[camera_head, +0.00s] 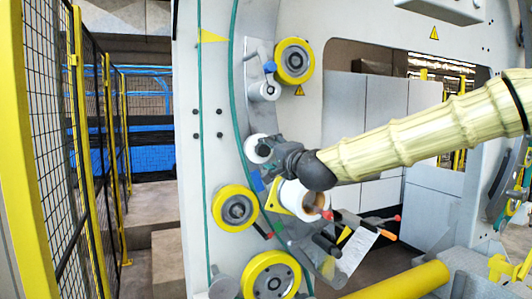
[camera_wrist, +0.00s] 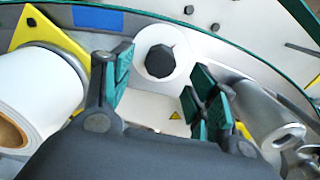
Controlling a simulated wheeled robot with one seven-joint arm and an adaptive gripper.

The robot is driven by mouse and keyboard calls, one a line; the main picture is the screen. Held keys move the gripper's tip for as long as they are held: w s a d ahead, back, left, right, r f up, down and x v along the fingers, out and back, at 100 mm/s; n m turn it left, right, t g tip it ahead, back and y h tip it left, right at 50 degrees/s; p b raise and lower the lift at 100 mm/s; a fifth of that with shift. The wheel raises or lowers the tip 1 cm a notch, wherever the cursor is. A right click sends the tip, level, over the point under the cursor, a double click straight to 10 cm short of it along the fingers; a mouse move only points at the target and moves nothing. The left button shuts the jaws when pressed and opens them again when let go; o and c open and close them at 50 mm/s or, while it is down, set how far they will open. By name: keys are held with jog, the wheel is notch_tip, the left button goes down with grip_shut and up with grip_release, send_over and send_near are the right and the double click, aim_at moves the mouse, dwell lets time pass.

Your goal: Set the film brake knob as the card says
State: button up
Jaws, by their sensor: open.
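The film brake knob (camera_wrist: 160,61) is a dark faceted knob on a round white dial in the wrist view. It lies between and beyond the fingertips of my gripper (camera_wrist: 158,78), which is open with teal pads on either side. No pad is seen to touch the knob. In the head view the white dial (camera_head: 256,147) shows at the left of my gripper (camera_head: 268,149), which hides most of the knob. The knob's pointer and scale marks cannot be made out. No readable card shows in either view.
A white film roll (camera_wrist: 38,98) on a yellow plate sits left of my gripper in the wrist view. A grey metal cylinder (camera_wrist: 265,115) is close on the right. Yellow-rimmed rollers (camera_head: 294,62) and red-tipped levers (camera_head: 328,215) surround the area. A mesh fence (camera_head: 60,130) stands left.

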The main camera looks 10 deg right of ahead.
jog(key=s+d, duration=0.1)
jog(key=s, duration=0.5)
jog(key=shift+s+d, duration=0.2)
jog(key=shift+s, duration=0.2)
jog(key=shift+a, duration=0.1)
